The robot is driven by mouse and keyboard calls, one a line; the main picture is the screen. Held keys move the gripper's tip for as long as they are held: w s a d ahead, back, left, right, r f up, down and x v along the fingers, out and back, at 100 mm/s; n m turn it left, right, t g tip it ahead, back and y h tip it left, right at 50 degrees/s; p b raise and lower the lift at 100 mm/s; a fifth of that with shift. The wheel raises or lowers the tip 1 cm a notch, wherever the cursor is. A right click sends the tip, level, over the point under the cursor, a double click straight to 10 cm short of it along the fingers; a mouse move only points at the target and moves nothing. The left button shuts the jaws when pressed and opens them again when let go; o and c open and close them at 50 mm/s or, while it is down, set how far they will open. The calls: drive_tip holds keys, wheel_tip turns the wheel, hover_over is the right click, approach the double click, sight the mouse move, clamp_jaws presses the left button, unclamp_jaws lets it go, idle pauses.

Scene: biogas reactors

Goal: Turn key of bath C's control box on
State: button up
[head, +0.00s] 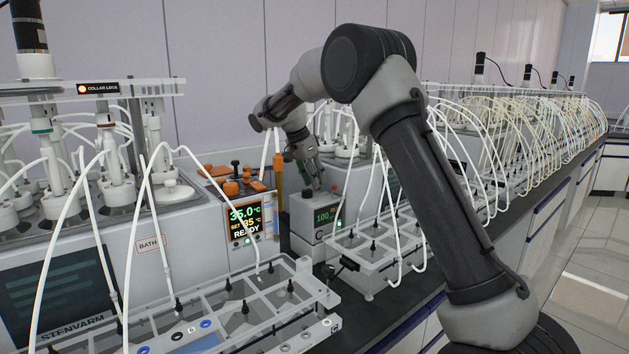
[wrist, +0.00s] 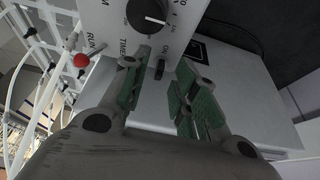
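In the head view a small grey control box (head: 303,232) marked C has a lit green display reading about 100. My gripper (head: 315,178) is just above its top, pointing down. In the wrist view the box's white top panel (wrist: 187,20) carries a black dial (wrist: 147,15) by the word TIMER, a red-tipped lever (wrist: 81,60) by the word RUN, and a small black upright part (wrist: 160,68). My gripper (wrist: 165,75) is open, its green-padded fingers on either side of that black part, with nothing gripped. I cannot tell whether the black part is the key.
A taller control unit (head: 249,232) reading 35.0 °C and READY stands to the left, beside an orange post (head: 278,185). White tubes arch over a clear rack (head: 365,262) to the right and another rack (head: 240,310) in front. Bath units line the wall.

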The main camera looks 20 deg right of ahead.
drive_tip(key=v, duration=1.1)
drive_tip(key=shift+a, duration=0.15)
